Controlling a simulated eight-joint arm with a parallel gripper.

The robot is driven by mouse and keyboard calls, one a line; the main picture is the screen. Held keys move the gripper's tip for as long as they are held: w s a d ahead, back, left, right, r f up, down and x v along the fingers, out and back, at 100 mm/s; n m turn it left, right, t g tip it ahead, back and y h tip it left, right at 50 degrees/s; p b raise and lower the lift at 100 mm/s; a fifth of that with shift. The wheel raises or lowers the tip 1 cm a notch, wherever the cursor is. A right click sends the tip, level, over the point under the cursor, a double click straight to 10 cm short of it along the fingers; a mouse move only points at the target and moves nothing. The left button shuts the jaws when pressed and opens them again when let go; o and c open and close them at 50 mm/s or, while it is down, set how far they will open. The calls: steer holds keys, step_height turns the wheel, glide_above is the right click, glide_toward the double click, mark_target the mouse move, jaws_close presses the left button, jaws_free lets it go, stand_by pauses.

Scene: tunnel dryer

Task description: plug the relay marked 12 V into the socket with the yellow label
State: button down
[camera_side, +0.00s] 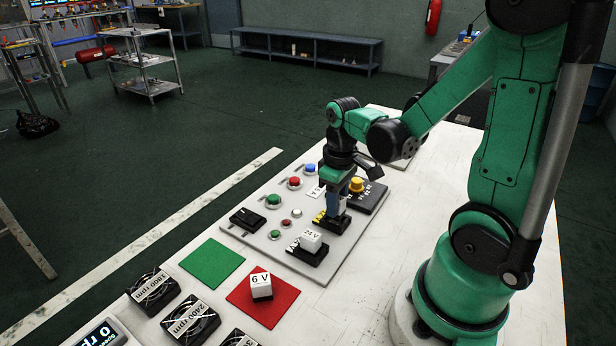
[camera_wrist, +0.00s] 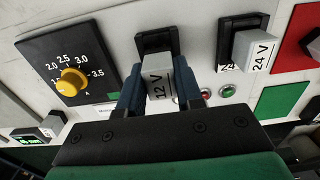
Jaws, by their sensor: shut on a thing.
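The relay marked 12 V (camera_wrist: 158,84) is a pale block with its marking facing the wrist camera. My gripper (camera_wrist: 161,92) is shut on it, one blue finger on each side. In the side view my gripper (camera_side: 338,208) points down over the black socket with the yellow label (camera_side: 320,217). The same black socket (camera_wrist: 155,40) shows right at the far end of the relay in the wrist view; its label is hidden there. The relay is at or in this socket; I cannot tell how deep it sits.
A 24 V relay (camera_wrist: 252,47) stands in the neighbouring white-labelled socket (camera_side: 292,249). A yellow knob (camera_wrist: 71,81) on a black dial plate is on the other side. The green mat (camera_side: 212,263) is empty.

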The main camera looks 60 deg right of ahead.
steer(key=shift+f, duration=0.85)
steer(key=c, duration=0.5)
jaws_free()
steer(key=shift+r, duration=2.8)
steer(key=w+a+r+t, duration=0.3)
steer(key=a+r+t, duration=0.2)
steer(key=a, duration=0.5)
steer(key=shift+w+r+t, duration=0.15)
steer(key=shift+r+t, duration=0.1)
steer(key=shift+t, duration=0.85)
